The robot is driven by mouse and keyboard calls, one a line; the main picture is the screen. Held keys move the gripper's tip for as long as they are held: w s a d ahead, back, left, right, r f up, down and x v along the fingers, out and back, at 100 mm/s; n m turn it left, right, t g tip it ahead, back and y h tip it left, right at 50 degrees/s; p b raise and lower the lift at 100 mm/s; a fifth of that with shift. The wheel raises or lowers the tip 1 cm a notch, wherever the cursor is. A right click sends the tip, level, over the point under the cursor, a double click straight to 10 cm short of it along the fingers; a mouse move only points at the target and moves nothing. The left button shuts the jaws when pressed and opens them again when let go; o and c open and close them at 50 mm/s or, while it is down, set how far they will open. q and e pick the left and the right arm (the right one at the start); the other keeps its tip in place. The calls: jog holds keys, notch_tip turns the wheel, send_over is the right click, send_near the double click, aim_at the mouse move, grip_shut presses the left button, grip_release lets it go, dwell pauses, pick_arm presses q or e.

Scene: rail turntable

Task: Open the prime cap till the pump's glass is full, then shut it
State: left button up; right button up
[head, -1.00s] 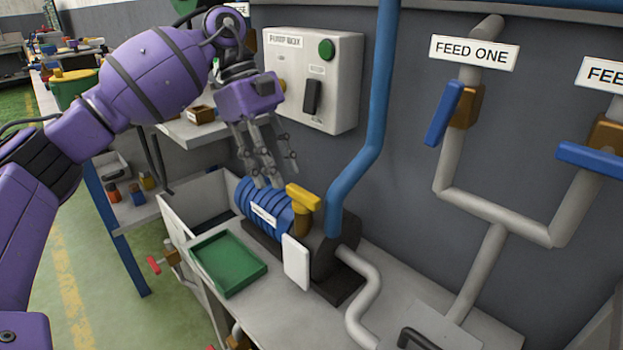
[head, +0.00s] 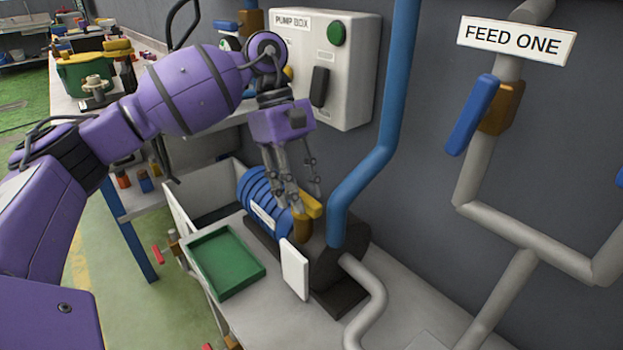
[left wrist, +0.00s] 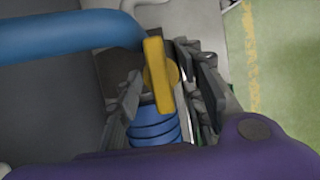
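The prime cap, a yellow bar handle (head: 311,206) on a brass-coloured neck (head: 302,228), sits on top of the pump (head: 335,258), which has a blue ribbed motor (head: 258,197). My left gripper (head: 298,200) points down over the cap. In the left wrist view the yellow handle (left wrist: 155,62) lies between the spread fingers (left wrist: 165,85), with gaps on both sides, so the gripper is open. A white plate (head: 295,270) stands at the pump's front. The pump's glass cannot be made out, nor any liquid level. My right gripper is out of view.
A green tray (head: 222,262) lies on the bench left of the pump. A blue pipe (head: 372,160) rises just right of the cap. The grey pump box (head: 352,75) hangs on the wall behind. A feed valve with a blue handle (head: 470,115) is at right.

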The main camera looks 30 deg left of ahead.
pick_arm(q)
jog(key=shift+f, duration=0.15)
jog(key=shift+c, duration=0.6)
grip_shut()
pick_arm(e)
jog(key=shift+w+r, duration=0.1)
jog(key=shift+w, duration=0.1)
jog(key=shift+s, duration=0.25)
